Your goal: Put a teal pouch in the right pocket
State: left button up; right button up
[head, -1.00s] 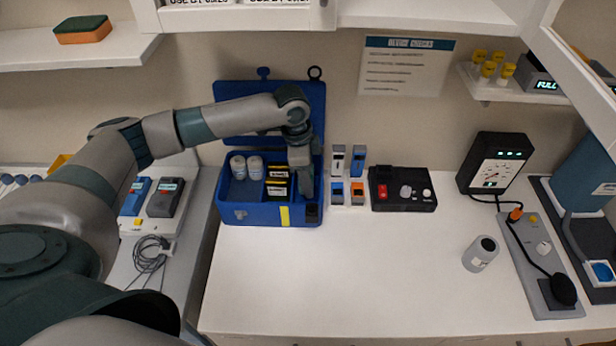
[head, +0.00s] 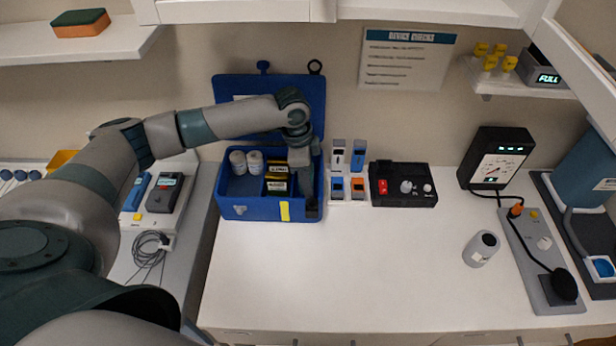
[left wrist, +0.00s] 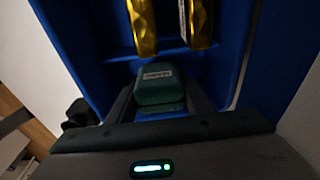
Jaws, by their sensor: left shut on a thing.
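My left gripper (head: 306,184) points down into the right pocket of the open blue case (head: 255,211). In the left wrist view my left gripper (left wrist: 157,106) is shut on a teal pouch (left wrist: 154,87) with a pale label. The pouch is between the fingers, inside the blue walls (left wrist: 232,60); I cannot tell whether it touches the pocket floor. In the head view the arm and fingers hide the pouch. My right gripper is not in view.
Black-and-yellow packets (head: 277,178) fill the middle pocket, and two white-capped jars (head: 238,162) stand in the left one. Small blue and orange boxes (head: 357,188) stand close right of the case.

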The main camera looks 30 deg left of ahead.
pick_arm(q)
jog(key=shift+f+b, duration=0.3)
jog(key=shift+f, duration=0.75)
dwell(0.4)
jog(key=o, duration=1.3)
jog(key=shift+c, duration=0.2)
notch_tip(320, 180, up, 17)
jog(key=s+a+b, duration=0.1)
jog(key=a+b, duration=0.1)
jog(key=b, duration=0.2)
jog(key=shift+a+r, duration=0.15)
